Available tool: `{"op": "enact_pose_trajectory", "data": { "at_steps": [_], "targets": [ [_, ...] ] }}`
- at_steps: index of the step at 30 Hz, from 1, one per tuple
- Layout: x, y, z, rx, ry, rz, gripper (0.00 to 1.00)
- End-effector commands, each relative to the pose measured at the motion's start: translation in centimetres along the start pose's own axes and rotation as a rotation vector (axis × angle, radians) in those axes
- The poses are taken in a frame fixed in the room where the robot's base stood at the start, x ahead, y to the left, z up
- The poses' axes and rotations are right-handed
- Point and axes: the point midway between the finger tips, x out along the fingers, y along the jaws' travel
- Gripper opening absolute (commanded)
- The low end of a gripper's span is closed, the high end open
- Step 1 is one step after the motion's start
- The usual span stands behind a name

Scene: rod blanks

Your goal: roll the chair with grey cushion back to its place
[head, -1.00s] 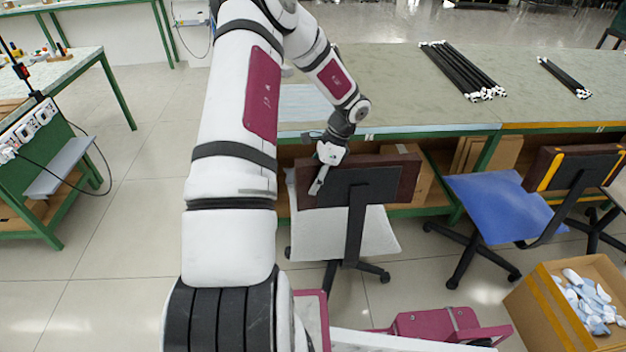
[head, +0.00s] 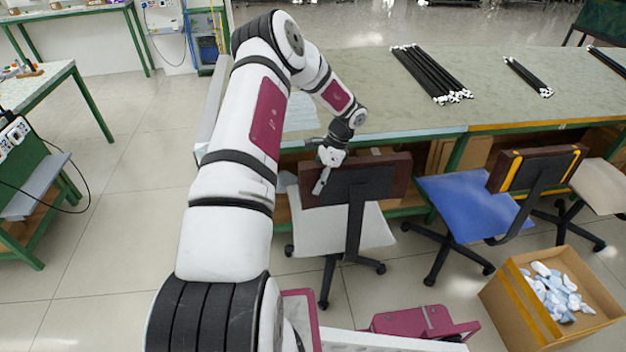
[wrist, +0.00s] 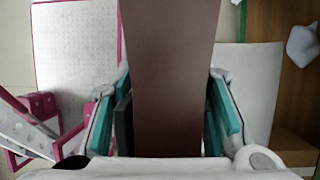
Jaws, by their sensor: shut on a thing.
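The chair with the grey cushion (head: 372,228) stands on its wheels in front of the workbench, with its dark brown backrest (head: 397,166) toward me and its seat partly under the bench edge. My gripper (head: 324,172) is shut on the left part of the backrest's top edge. In the wrist view the brown backrest (wrist: 168,80) runs between the two teal-padded fingers of my gripper (wrist: 170,125). The light seat (wrist: 245,90) shows behind it at the right. The far part of the seat is hidden by the backrest.
A chair with a blue seat (head: 470,205) stands close on the right, and another pale chair (head: 598,185) beyond it. An open cardboard box (head: 505,298) of pale pieces is at the lower right. Black rods (head: 432,72) lie on the bench (head: 380,110). Floor at left is clear.

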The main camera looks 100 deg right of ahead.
Motion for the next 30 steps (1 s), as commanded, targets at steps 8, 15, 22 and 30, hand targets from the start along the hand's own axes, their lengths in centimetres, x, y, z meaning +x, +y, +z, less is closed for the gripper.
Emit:
{"op": "enact_pose_trajectory", "data": {
  "at_steps": [8, 15, 22, 30],
  "targets": [
    [-0.1, -0.2, -0.3, -0.002, 0.001, 0.000, 0.00],
    [-0.1, -0.2, -0.3, -0.002, 0.000, 0.001, 0.65],
    [-0.2, -0.2, -0.3, -0.001, 0.000, 0.000, 0.65],
    [-3.6, -0.2, -0.3, -0.002, 0.002, -0.003, 0.65]
  ]
}}
